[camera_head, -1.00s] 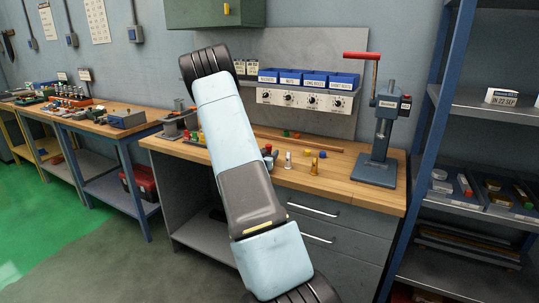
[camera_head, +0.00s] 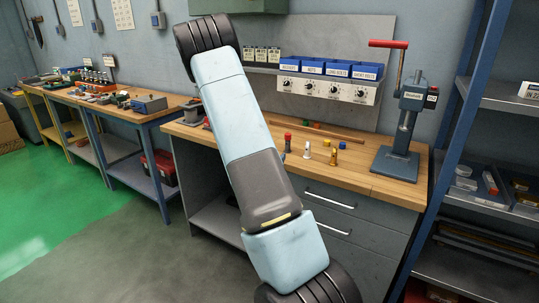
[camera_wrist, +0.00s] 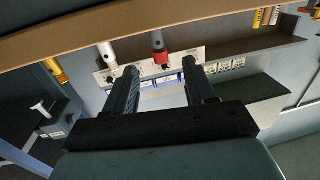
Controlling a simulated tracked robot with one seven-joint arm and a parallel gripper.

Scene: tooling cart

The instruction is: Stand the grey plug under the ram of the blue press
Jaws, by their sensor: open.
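The grey plug (camera_head: 307,150) stands on the wooden bench, between a red-topped piece (camera_head: 288,142) and a brass piece (camera_head: 333,156). The blue press (camera_head: 403,135) stands at the bench's right end, its red lever up and the space above its base clear. The wrist view is upside down. In it my gripper (camera_wrist: 162,85) is open and empty. The grey plug (camera_wrist: 107,53) shows beyond the left finger, and the red-topped piece (camera_wrist: 158,45) shows beyond the gap between the fingers. In the head view my arm crosses the middle and my gripper is hidden.
Blue bins (camera_head: 325,67) and a dial panel (camera_head: 322,91) stand behind the bench (camera_head: 375,185). Small coloured pieces and a long wooden strip (camera_head: 335,134) lie at the back. A blue-framed shelf (camera_head: 465,120) rises close right of the press. Open floor lies left.

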